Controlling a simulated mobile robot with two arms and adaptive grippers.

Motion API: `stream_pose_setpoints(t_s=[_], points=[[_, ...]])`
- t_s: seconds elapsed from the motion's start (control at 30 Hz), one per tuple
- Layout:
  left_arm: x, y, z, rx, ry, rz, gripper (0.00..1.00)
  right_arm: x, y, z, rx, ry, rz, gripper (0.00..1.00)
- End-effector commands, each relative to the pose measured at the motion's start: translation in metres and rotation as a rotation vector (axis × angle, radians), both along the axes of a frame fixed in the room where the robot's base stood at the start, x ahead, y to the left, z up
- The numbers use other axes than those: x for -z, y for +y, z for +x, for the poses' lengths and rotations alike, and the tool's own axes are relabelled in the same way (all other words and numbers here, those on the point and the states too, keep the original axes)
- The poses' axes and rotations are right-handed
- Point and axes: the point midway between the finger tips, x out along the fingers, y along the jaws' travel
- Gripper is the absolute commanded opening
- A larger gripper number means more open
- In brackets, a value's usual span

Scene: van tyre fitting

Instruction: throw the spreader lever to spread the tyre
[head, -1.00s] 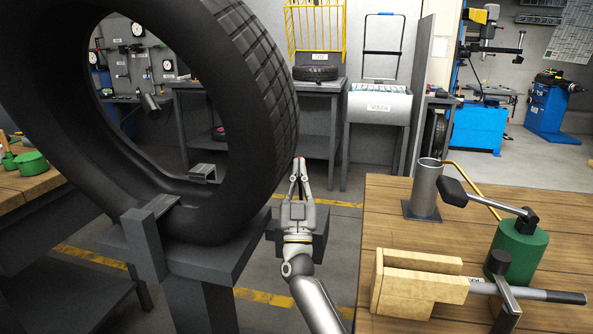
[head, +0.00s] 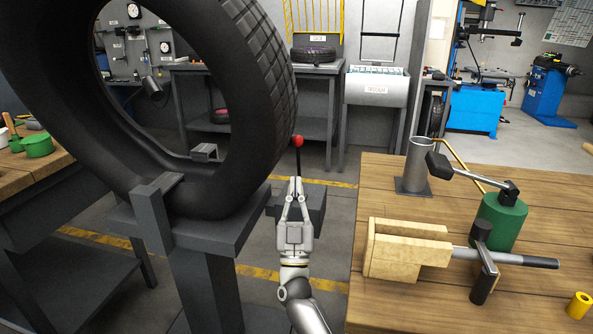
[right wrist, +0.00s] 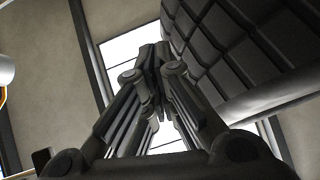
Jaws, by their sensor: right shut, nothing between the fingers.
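The large black tyre (head: 262,75) stands upright on the dark grey spreader stand (head: 215,238), with a bracket hooked over its lower bead. The spreader lever (head: 298,150) is a thin dark rod with a red ball knob, rising from a dark box (head: 312,205) at the stand's right side. My right gripper (head: 295,182) is shut and empty, in front of the lever and just below the knob in the head view; I cannot tell whether it touches the rod. In the right wrist view the closed fingers (right wrist: 152,55) show beside the tyre tread (right wrist: 235,50); the lever is not distinguishable there. My left gripper is not in view.
A wooden bench (head: 400,305) at right holds a metal tube (head: 416,165), a green canister (head: 498,222), a wooden clamp block (head: 408,250) and a yellow ring (head: 579,305). Another bench (head: 35,170) stands at left.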

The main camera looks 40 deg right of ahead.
Motion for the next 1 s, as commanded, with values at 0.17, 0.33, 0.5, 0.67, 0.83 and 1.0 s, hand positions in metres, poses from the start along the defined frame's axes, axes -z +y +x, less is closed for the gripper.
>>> stream_pose_setpoints(t_s=[0.17, 0.33, 0.5, 0.67, 0.83, 1.0], points=[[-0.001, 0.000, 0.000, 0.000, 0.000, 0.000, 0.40, 0.010, 0.006, -0.008, 0.001, 0.000, 0.001, 0.00], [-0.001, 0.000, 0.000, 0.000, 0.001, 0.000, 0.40, 0.011, 0.008, -0.010, 0.000, -0.001, -0.001, 0.00], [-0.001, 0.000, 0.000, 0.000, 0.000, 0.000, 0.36, 0.011, 0.008, -0.009, 0.000, 0.000, 0.000, 0.00], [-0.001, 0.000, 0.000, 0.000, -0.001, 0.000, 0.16, 0.022, 0.017, -0.002, -0.050, 0.061, -0.005, 0.00], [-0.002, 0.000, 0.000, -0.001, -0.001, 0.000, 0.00, 0.076, 0.057, 0.018, -0.240, 0.313, -0.005, 0.00], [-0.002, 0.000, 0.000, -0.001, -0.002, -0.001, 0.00, 0.170, 0.112, 0.016, -0.453, 0.695, 0.042, 0.00]])
